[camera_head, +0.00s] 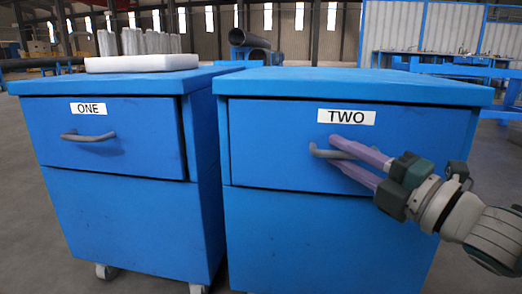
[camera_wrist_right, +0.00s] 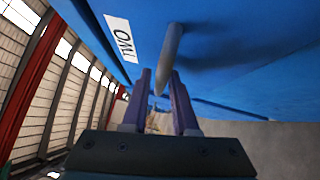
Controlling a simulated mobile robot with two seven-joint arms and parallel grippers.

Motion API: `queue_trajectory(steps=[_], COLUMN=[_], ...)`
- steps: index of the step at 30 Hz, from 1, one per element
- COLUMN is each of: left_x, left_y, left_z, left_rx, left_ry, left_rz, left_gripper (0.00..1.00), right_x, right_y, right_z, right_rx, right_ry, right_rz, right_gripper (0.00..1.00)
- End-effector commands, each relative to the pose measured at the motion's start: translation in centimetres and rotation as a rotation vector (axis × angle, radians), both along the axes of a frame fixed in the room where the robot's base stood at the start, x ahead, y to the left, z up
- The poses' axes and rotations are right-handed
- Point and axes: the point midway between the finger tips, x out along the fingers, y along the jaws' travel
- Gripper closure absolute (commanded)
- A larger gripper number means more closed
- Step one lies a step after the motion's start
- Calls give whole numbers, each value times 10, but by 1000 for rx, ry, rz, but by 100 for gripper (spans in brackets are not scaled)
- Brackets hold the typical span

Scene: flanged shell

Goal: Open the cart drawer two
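The blue cart drawer two (camera_head: 270,140), with a white TWO label (camera_head: 346,117), is in the right cart in the head view. Its front looks flush with the cart. Its grey bar handle (camera_head: 326,153) sits below the label. My right gripper (camera_head: 334,157) reaches in from the right with its purple fingers at the handle, one above and one below. In the right wrist view, the handle (camera_wrist_right: 172,48) runs between the two fingers, with a small gap showing on one side; the fingers look open around it. My left gripper is not in view.
A second blue cart with drawer ONE (camera_head: 105,135) stands close on the left, with a narrow gap between. The right cart's top (camera_head: 350,85) is clear. Floor is open to the left.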

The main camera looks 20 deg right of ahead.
Motion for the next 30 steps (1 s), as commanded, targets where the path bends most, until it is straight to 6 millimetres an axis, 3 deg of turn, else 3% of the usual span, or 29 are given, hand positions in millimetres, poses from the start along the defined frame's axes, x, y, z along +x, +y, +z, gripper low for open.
queue_trajectory(steps=[7, 30], left_x=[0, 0], left_y=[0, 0], left_z=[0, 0], left_rx=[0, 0], left_ry=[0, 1], left_rz=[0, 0], left_gripper=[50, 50], right_x=[0, 0], right_y=[0, 0], right_z=[0, -1], right_rx=[0, 1], right_ry=[0, 1], right_rz=[0, 0], right_gripper=[100, 100])
